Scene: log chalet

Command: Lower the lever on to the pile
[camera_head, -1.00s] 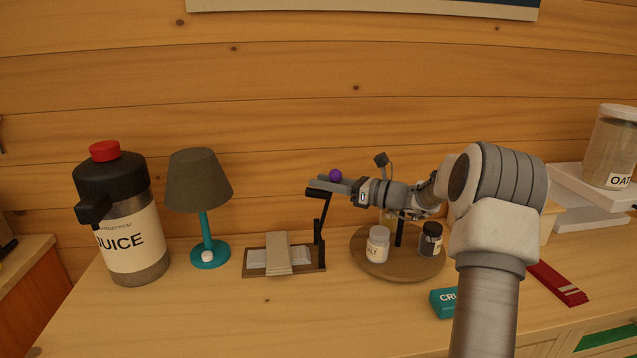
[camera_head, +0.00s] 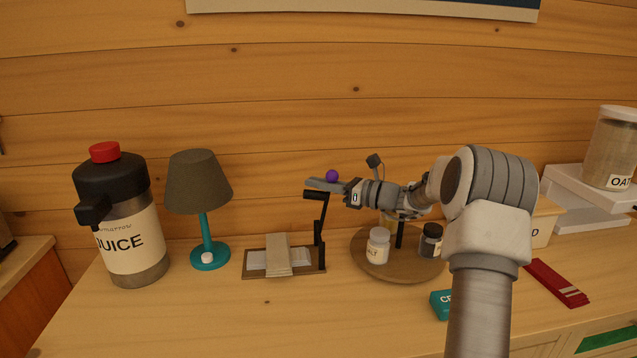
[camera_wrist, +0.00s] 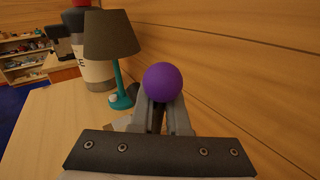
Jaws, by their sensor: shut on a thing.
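My gripper (camera_head: 323,183) is shut on the purple ball knob (camera_head: 332,176) of the lever. In the wrist view the purple knob (camera_wrist: 163,82) sits between my finger ends (camera_wrist: 162,108). The black lever (camera_head: 322,212) stands raised at the right end of a dark wooden board (camera_head: 256,275), with a short arm pointing left near its top. The pile (camera_head: 252,260) of pale flat pieces lies on the board, crossed by a beige band (camera_head: 278,254). The lever is apart from the pile, above and to its right. My fingers hide part of the knob's lower side.
A teal lamp (camera_head: 204,225) and a juice dispenser (camera_head: 135,225) stand to the left. A round wooden tray (camera_head: 398,272) with a white jar (camera_head: 378,246) and a dark jar (camera_head: 431,240) is below my arm. A teal box (camera_head: 439,305) lies in front.

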